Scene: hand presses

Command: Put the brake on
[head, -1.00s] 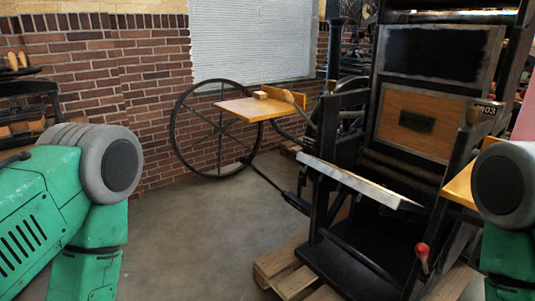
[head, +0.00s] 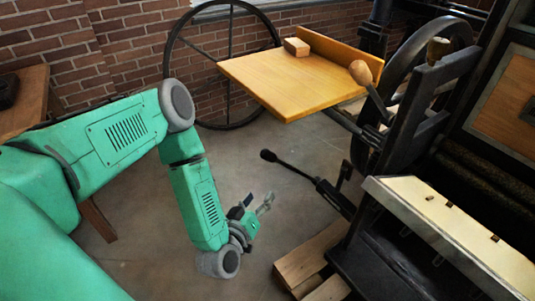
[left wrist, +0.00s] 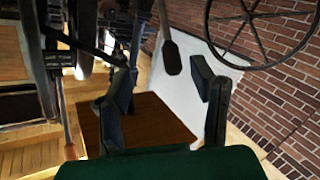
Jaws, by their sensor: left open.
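A black lever (head: 300,170) with a dark rounded end sticks out low from the press toward the left, above the floor. Which lever is the brake, I cannot tell for sure. My left gripper (head: 257,203) is open and empty, below and left of this lever's end, apart from it in the head view. In the left wrist view, a lever's dark end (left wrist: 171,60) shows beyond the open fingers of my left gripper (left wrist: 158,78); it looks like the same lever. Another lever with a wooden handle (head: 362,73) rises beside the wooden board. My right gripper is out of view.
The press (head: 400,225) with its pale metal-edged bed fills the right side. A wooden pallet (head: 305,257) lies at its foot. The wooden board (head: 280,78) with a small block (head: 297,47) overhangs at the back, before a large spoked wheel (head: 173,75). Grey floor is free around my left gripper.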

